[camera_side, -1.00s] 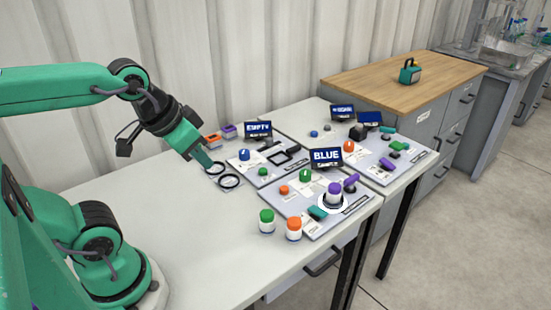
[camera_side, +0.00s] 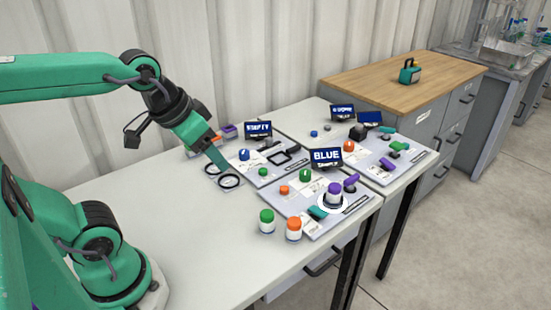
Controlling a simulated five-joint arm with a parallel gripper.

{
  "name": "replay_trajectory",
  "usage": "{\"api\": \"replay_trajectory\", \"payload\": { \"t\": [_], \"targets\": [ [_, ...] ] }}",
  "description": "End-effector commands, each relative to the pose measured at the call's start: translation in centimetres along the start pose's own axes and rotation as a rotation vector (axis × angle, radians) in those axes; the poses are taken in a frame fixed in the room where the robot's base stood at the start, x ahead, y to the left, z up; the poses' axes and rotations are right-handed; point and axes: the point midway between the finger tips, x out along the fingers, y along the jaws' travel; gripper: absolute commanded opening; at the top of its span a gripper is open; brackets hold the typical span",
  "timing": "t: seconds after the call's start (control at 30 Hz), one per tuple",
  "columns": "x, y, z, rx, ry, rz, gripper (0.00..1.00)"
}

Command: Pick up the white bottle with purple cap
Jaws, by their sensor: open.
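The white bottle with purple cap (camera_side: 333,197) stands upright on a round white spot at the front right of the near panel board. My gripper (camera_side: 222,167) is above the table to the left of it, well apart from it, over the black rings at the left edge of the boards. My gripper points down and to the right. The gap between its fingers is too small to make out, and nothing shows held in it.
A white bottle with green cap (camera_side: 266,221) and one with orange cap (camera_side: 293,229) stand at the table's front edge. The table's front left is clear.

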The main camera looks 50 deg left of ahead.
Motion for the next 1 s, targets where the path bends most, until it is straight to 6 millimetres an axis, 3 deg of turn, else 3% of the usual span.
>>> {"api": "replay_trajectory", "payload": {
  "t": [0.47, 1.0],
  "targets": [
    [2.2, 1.1, -7.8, -0.045, -0.118, 0.006, 0.61],
    [9.1, 2.9, -15.8, -0.099, -0.254, -0.003, 0.61]
  ]
}}
